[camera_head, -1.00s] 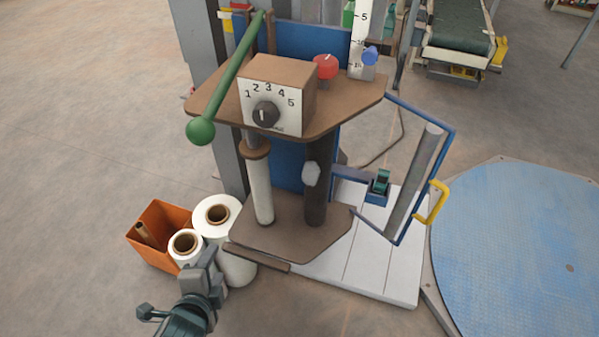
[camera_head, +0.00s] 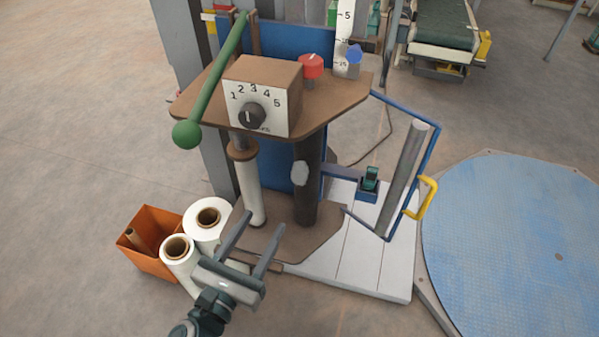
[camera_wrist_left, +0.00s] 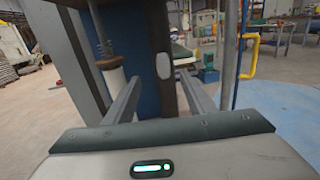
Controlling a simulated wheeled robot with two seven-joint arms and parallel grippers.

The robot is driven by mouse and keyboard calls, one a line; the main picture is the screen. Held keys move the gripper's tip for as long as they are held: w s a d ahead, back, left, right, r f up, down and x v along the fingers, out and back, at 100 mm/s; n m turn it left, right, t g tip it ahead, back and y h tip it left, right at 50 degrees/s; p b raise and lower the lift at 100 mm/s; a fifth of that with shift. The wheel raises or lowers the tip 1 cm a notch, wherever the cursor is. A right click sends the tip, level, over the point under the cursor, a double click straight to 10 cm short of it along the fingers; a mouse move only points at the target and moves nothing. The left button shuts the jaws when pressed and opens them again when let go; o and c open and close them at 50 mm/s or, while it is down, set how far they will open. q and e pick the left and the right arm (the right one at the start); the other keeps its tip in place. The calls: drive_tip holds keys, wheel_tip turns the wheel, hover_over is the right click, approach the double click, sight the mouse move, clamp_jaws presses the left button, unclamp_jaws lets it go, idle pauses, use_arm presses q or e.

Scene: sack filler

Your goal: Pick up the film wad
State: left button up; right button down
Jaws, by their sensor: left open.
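The film wad (camera_head: 300,175) is a small pale grey lump on the dark roller, under the brown plate with the dial box. It also shows in the left wrist view (camera_wrist_left: 163,66), between and beyond the two fingers. My left gripper (camera_head: 260,232) is open and empty, in front of the machine's lower plate, below and to the left of the wad and apart from it. In the left wrist view my left gripper (camera_wrist_left: 160,100) has its fingers wide apart. My right gripper does not show.
A white film roll (camera_head: 250,190) stands left of the dark roller. A blue frame with a yellow handle (camera_head: 427,198) stands at the right. Spare rolls (camera_head: 208,220) and an orange bin (camera_head: 150,262) stand at the lower left. A green-knobbed lever (camera_head: 187,133) hangs at the upper left.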

use_arm(q)
drive_tip(key=p, duration=0.2)
approach(295, 170)
drive_tip(key=p+x, duration=0.1)
drive_tip(key=x, duration=0.3)
drive_tip(key=shift+w, duration=0.2)
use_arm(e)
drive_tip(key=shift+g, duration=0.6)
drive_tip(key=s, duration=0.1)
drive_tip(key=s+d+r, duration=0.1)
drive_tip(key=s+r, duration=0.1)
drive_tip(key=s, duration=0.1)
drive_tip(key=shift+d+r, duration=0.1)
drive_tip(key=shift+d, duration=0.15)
